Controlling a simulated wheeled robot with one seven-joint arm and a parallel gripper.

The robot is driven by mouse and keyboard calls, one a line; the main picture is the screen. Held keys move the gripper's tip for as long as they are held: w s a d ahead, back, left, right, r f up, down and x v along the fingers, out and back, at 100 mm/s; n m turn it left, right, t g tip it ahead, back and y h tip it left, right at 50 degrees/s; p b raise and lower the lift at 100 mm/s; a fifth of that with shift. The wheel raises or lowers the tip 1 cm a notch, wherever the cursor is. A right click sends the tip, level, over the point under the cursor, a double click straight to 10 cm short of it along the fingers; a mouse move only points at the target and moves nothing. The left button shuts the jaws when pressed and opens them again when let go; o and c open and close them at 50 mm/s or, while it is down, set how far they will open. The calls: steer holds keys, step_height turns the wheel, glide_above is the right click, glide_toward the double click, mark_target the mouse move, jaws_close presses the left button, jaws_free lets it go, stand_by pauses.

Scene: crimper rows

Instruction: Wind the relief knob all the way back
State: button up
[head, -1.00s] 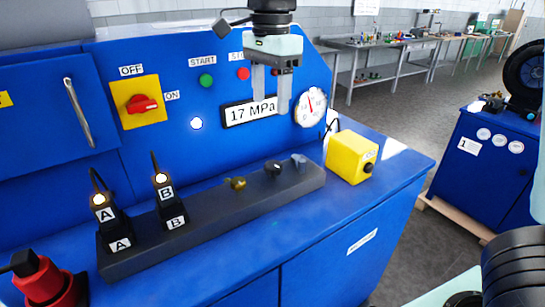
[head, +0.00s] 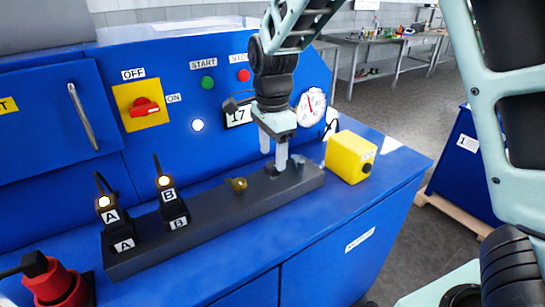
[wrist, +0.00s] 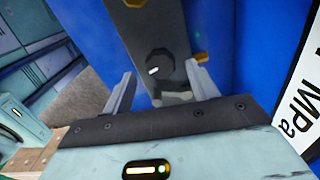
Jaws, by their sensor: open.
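A dark block (head: 205,223) on the blue bench carries a brass knob (head: 238,185), a black knob and a grey knob (head: 299,161). No readable label tells which is the relief knob. The black knob (wrist: 158,64), round with a white mark, shows in the wrist view between and beyond my open fingers. My gripper (head: 272,160) points down over it in the head view and largely hides it there. The wrist view shows my gripper (wrist: 161,70) empty; I cannot tell whether a finger touches the knob. The brass knob also shows in the wrist view (wrist: 200,57).
A yellow box (head: 350,157) stands right of the block. The pressure display (head: 238,116) is partly covered by my arm, beside the round gauge (head: 311,106). Plugs A (head: 120,232) and B (head: 174,208) stand on the block's left end.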

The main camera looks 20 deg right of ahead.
mark_target(273, 168)
steer(key=shift+f, duration=1.4)
steer(key=shift+c, duration=0.3)
steer(key=c, duration=0.9)
steer(key=shift+c, duration=0.2)
